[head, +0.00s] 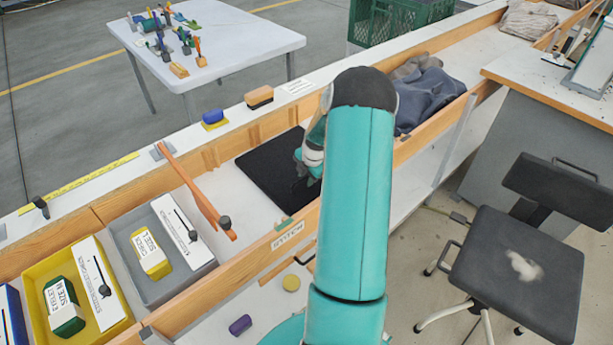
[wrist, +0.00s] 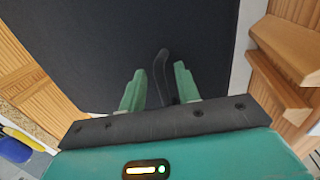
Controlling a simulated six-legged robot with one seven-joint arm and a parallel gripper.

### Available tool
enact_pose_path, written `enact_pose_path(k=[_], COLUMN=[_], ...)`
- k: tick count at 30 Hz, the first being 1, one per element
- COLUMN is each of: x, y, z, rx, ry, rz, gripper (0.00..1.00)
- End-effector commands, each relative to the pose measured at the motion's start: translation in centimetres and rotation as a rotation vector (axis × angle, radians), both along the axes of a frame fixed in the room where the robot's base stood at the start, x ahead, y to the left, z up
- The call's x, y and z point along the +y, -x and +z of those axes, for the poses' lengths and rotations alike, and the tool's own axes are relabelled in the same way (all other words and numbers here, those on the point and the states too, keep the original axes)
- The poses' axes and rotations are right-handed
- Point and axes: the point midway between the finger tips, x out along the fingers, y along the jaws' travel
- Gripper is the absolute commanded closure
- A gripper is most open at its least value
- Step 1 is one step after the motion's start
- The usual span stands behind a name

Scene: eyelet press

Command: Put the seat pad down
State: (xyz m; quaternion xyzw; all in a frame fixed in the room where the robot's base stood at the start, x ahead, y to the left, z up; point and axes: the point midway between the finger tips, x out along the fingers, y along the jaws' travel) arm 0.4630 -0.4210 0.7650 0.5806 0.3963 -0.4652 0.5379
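The seat pad is a flat black square (head: 265,168) lying in a bay of the wooden-sided bench in the head view. It fills most of the wrist view (wrist: 75,50). A dark curved strap or handle (wrist: 161,72) stands up from it between my fingers. My gripper (wrist: 158,88) is over the pad, its two green fingers apart, one on each side of the strap with small gaps. In the head view my gripper (head: 303,178) is low at the pad's right part, mostly hidden by my arm. The pad's right edge is hidden there too.
Grey (head: 205,265) and yellow (head: 35,310) bins are at left. Dark cloth (head: 430,95) lies in the bay beyond my arm. A chair (head: 515,275) stands right. Wooden steps (wrist: 285,50) are close right in the wrist view.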

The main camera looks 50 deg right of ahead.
Motion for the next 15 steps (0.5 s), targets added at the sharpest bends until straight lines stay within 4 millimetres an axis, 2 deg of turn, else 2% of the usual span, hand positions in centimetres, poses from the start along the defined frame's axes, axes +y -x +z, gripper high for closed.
enact_pose_path(k=[8,11,15], x=[0.0,-0.1,0.0], y=[0.1,0.4,1.2], z=[0.6,1.9,4.7], rx=[-0.001,-0.003,-0.003], ry=[0.001,0.003,0.004], rz=[0.000,-0.001,-0.001], gripper=[0.68,0.68,0.68])
